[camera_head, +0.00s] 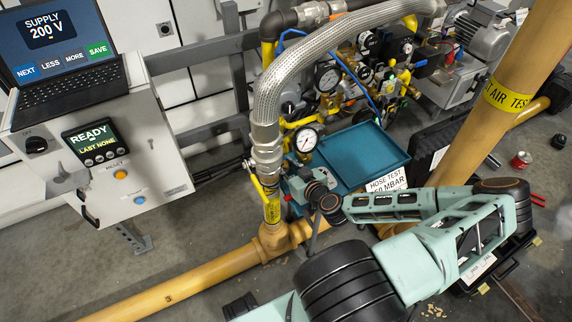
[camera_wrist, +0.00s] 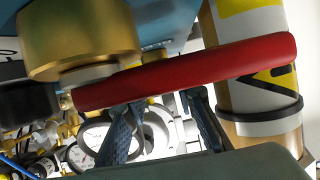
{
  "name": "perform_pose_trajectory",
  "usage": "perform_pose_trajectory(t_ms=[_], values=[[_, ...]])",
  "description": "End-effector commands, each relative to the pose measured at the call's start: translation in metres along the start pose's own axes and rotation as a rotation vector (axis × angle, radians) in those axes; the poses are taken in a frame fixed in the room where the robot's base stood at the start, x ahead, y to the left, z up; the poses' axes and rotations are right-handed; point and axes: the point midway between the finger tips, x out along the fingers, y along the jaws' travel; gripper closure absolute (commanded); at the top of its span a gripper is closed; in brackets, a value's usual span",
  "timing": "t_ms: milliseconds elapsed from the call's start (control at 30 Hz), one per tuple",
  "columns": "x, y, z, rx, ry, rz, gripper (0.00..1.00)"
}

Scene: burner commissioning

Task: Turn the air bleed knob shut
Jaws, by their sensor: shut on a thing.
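In the wrist view, a long red handle (camera_wrist: 190,70) crosses the picture below a brass cylinder (camera_wrist: 80,38). I cannot read a label that names it as the air bleed knob. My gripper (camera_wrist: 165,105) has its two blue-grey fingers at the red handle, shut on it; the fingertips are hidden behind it. In the head view my gripper (camera_head: 318,196) is beside the yellow pipe's upright end, in front of the teal tray. There my gripper and wrist mostly hide the handle.
The yellow gas pipe (camera_head: 170,285) and braided hose (camera_head: 275,85) stand close at the left. The teal tray (camera_head: 375,145), a pressure gauge (camera_head: 306,140) and a hose-test sign (camera_head: 386,182) are behind. A control box (camera_head: 150,165) with a laptop is at the left.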

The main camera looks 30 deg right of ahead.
Motion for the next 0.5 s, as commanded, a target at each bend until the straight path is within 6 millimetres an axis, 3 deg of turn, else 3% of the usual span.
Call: perform_pose_trajectory(t_ms=[133, 167, 300, 500], values=[[0.0002, -0.0017, -0.0018, -0.002, 0.004, -0.004, 1.00], [0.0002, -0.0017, -0.0019, -0.002, 0.004, -0.004, 0.74], [0.0001, -0.0014, -0.0015, -0.002, 0.003, -0.004, 0.59], [-0.0002, -0.0017, -0.0007, -0.001, 0.001, -0.005, 0.57]])
